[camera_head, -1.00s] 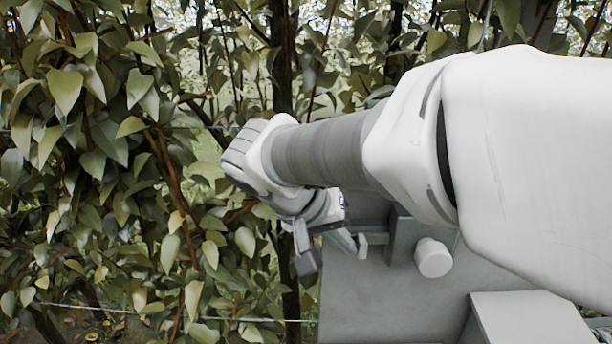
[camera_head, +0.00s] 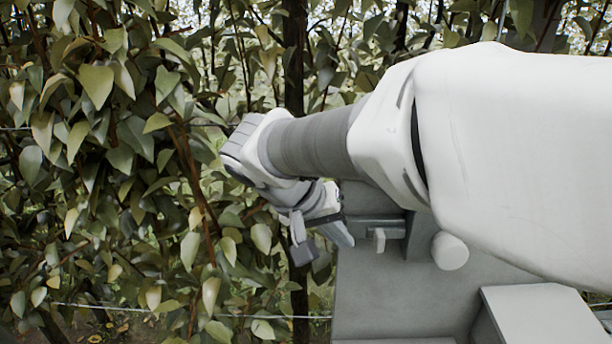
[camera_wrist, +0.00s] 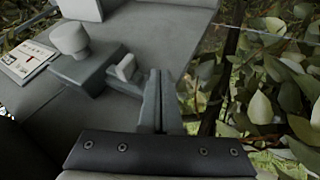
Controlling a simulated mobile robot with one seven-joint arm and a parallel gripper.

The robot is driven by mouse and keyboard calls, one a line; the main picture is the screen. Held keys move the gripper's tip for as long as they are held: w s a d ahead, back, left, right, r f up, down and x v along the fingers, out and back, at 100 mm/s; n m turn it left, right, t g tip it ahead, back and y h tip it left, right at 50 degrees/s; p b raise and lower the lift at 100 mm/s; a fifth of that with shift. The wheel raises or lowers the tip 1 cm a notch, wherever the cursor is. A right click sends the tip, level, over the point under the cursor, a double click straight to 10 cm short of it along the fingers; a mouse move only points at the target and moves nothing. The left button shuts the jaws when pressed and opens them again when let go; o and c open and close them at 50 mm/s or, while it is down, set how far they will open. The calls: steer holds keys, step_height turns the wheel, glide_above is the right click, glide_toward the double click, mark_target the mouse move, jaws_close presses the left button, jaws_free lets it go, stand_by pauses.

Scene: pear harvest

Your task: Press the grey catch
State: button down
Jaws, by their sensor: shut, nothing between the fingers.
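The grey catch (camera_head: 379,240) is a small pale tab on a short grey bar. The bar sticks out from the side of a grey block (camera_head: 418,238). In the wrist view the catch (camera_wrist: 126,68) stands just left of my fingertips. My gripper (camera_head: 340,234) is shut and empty, left of the catch with a small gap between them. Its two fingers (camera_wrist: 156,78) lie together in the wrist view and point toward the catch's side. I see no contact with the catch.
A white round knob (camera_head: 450,251) sits on the block, right of the catch. The block is on a large grey panel (camera_head: 400,300). A pale box (camera_head: 545,315) stands at lower right. A printed label (camera_wrist: 27,60) lies at left in the wrist view. Dense leaves (camera_head: 120,150) and thin wires fill the left.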

steer(key=v, duration=1)
steer(key=shift+a, duration=0.2)
steer(key=shift+d, duration=0.1)
steer(key=s+d+f+n+t+y, duration=0.1)
steer(key=s+d+f+y, duration=0.5)
steer(key=s+d+f, duration=0.5)
steer(key=shift+d+n, duration=0.3)
steer(key=shift+d, duration=0.25)
steer(key=shift+d, duration=0.2)
